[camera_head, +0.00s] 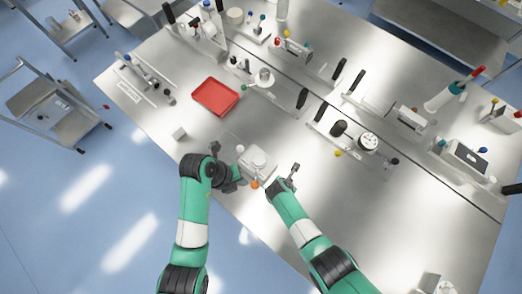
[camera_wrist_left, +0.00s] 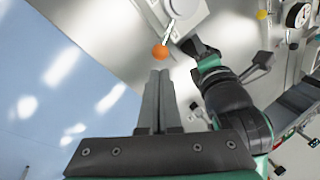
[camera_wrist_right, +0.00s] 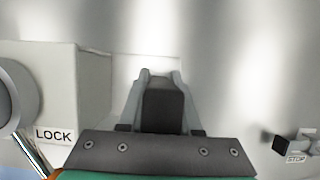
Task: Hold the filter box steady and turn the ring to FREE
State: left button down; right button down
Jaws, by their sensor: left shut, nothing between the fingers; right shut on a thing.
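The filter box (camera_head: 262,174) is a pale box with a round ring (camera_head: 258,157) on it, between my two grippers in the head view. An orange ball (camera_wrist_left: 160,52) ends the ring's lever, just past the tips of my left gripper (camera_wrist_left: 160,74). Its fingers are shut together and empty. My left gripper (camera_head: 241,181) is left of the box in the head view. My right gripper (camera_wrist_right: 161,80) is shut on a dark block (camera_wrist_right: 163,108) beside the pale box. The box face there reads LOCK (camera_wrist_right: 53,135). No FREE mark is readable.
A red tray (camera_head: 216,96) and a small grey block (camera_head: 179,133) lie farther back on the steel table. Several levers, gauges and fixtures stand to the right and back. The table edge is close to my left arm.

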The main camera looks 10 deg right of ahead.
aim_at(256, 178)
pick_arm(q)
jog(key=d+n, duration=0.1)
jog(key=n, duration=0.4)
jog(key=r+n, duration=0.1)
jog(key=n, duration=0.4)
jog(key=d+n, duration=0.1)
jog(key=n, duration=0.5)
jog(key=shift+w+d+r, duration=0.3)
jog(key=shift+d, duration=0.05)
jog(key=x, duration=1)
